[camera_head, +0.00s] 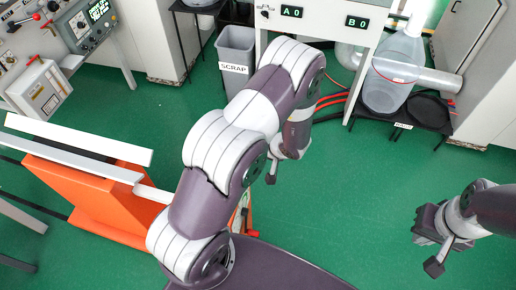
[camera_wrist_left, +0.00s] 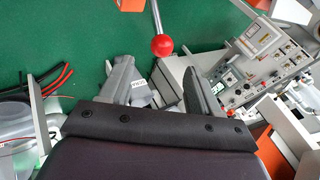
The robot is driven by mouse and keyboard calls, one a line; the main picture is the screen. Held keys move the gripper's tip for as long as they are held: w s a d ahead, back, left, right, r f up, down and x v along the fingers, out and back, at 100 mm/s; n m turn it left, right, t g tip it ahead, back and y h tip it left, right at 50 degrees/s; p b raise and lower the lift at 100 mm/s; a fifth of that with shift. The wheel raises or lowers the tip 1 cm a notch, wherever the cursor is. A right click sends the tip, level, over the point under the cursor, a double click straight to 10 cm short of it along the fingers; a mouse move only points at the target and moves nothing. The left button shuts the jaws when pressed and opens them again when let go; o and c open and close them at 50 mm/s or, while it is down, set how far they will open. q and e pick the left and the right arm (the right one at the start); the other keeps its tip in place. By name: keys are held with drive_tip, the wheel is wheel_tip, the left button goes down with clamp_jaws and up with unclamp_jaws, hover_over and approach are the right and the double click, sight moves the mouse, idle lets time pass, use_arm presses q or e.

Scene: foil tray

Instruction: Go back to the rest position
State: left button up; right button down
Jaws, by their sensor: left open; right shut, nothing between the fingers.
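My left arm (camera_head: 225,150) fills the middle of the head view, bent and reaching forward over the green floor. Its gripper is mostly hidden behind the forearm there. In the left wrist view my left gripper (camera_wrist_left: 160,85) is open, its two grey fingers apart with nothing held between them. My right gripper (camera_head: 426,224) is at the lower right of the head view, over open floor. It is shut and empty, and touches nothing.
An orange stand with white rails (camera_head: 95,195) is left of my left arm. A grey SCRAP bin (camera_head: 237,60), a white cabinet (camera_head: 330,22) and a clear container (camera_head: 392,75) stand at the back. A red ball knob (camera_wrist_left: 162,45) shows beyond my left fingers. Green floor between the arms is clear.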

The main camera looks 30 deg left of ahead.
use_arm(q)
drive_tip(key=shift+v, duration=1.8)
